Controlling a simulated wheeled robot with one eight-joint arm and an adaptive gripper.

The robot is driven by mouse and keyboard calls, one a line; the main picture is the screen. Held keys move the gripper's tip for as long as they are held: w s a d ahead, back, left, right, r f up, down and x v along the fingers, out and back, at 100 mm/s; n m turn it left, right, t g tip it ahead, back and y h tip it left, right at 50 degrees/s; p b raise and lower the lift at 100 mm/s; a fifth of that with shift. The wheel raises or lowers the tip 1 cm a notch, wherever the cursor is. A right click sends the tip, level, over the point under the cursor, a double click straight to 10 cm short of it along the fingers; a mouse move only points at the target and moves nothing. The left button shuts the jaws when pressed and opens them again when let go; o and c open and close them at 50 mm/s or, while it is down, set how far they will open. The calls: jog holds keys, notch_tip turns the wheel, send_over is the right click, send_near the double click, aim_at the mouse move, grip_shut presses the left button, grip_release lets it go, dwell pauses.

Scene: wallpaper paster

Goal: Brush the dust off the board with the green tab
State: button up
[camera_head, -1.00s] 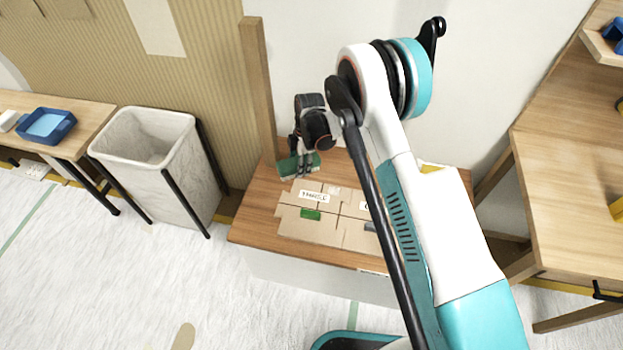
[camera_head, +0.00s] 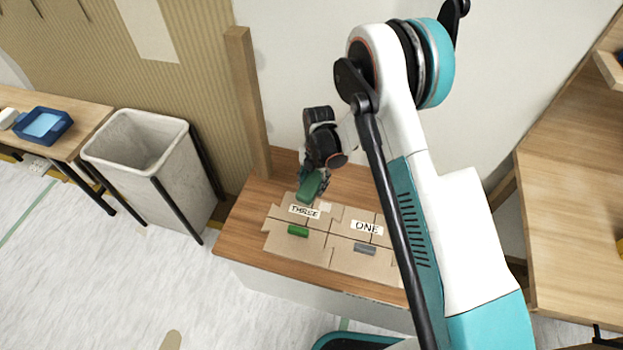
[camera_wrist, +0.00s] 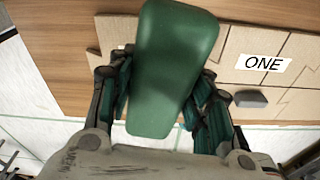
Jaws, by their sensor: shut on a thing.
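My gripper (camera_head: 313,178) is shut on a green brush-like block (camera_head: 309,186), which also fills the middle of the wrist view (camera_wrist: 172,65). It is over the far edge of the cardboard boards, by the label THREE; whether it touches the board I cannot tell. The board with the green tab (camera_head: 298,230) carries the label THREE (camera_head: 304,211). Beside it on the right, the board labelled ONE (camera_head: 366,227) has a grey tab (camera_head: 365,248), also seen in the wrist view (camera_wrist: 250,98). Dust is too small to make out. The block hides the THREE board in the wrist view.
The boards lie on a wooden table (camera_head: 245,225) with a wooden post (camera_head: 247,100) at its back left. A white bin (camera_head: 140,155) stands left of it. A side table at far left holds a blue tray (camera_head: 43,125). My arm covers the table's right part.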

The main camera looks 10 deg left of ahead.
jog(key=shift+b, duration=0.35)
notch_tip(320, 180, down, 3)
jog(key=shift+r+b, duration=0.2)
jog(key=shift+b, duration=0.75)
jog(key=shift+f, duration=1.95)
